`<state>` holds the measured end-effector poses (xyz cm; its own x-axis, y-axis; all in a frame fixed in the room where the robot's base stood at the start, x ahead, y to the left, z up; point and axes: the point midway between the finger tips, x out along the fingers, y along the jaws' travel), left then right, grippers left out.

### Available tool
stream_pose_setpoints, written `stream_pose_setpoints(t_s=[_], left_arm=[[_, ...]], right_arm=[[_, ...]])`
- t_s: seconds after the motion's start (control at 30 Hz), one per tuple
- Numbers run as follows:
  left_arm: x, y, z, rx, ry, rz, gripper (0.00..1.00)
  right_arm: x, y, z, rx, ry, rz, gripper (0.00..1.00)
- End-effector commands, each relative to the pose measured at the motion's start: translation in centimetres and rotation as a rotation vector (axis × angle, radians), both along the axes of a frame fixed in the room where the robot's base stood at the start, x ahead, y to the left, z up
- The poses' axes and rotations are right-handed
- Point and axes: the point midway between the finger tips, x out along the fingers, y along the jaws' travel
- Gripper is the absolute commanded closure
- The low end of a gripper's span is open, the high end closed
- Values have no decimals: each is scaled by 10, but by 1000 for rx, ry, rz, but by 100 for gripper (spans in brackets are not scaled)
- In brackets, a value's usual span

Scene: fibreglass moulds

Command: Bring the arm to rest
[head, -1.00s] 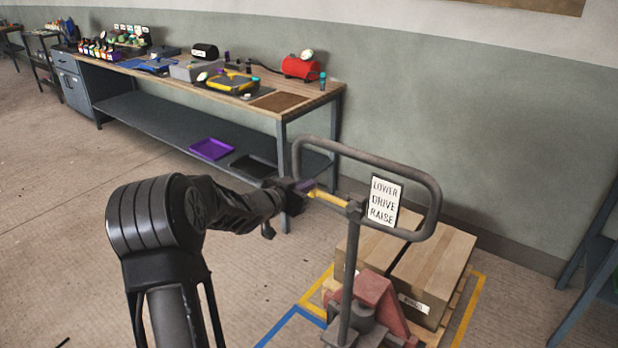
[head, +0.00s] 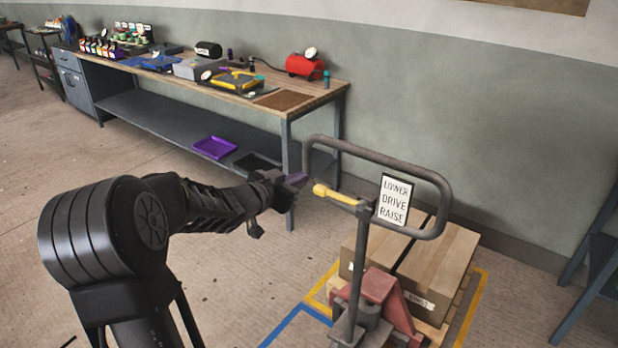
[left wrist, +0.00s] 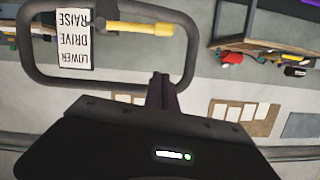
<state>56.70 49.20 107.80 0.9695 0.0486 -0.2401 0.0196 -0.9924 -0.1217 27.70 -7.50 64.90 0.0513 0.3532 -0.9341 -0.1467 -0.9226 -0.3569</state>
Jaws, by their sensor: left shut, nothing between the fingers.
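My left arm comes in from the left in the head view. Its gripper (head: 297,180) is shut and empty, with purplish fingertips. The fingertips are just left of the yellow lever (head: 334,194) on the pallet truck's handle, with a small gap between them. In the left wrist view the shut fingers (left wrist: 161,92) point at the grey handle loop (left wrist: 186,70), and the yellow lever (left wrist: 140,28) shows beyond them, apart from them. My right gripper is not in view.
The pallet truck (head: 375,285) carries cardboard boxes (head: 440,265) inside yellow floor lines. A sign reading LOWER, DRIVE, RAISE (head: 394,200) hangs at its handle. A long workbench (head: 310,100) with tools stands along the wall behind. Floor at left is clear.

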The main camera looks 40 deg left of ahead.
Motion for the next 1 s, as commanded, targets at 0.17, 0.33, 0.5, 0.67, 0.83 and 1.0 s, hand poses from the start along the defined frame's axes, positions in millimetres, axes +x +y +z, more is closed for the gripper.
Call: stream_pose_setpoints(t_s=[0.17, 0.33, 0.5, 0.67, 0.83, 1.0], left_arm=[[-16, -1, 4, 0, 1, 0, 100], [-17, 0, 4, 0, 1, -1, 100], [-17, 0, 4, 0, 1, 0, 100], [-17, 0, 4, 0, 1, 0, 100], [-17, 0, 4, 18, 4, -3, 100], [-21, 12, -9, 16, 24, 79, 100]], right_arm=[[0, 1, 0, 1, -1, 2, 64], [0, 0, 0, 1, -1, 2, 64], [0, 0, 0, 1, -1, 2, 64], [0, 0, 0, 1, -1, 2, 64], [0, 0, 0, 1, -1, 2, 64], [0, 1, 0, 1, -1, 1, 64]])
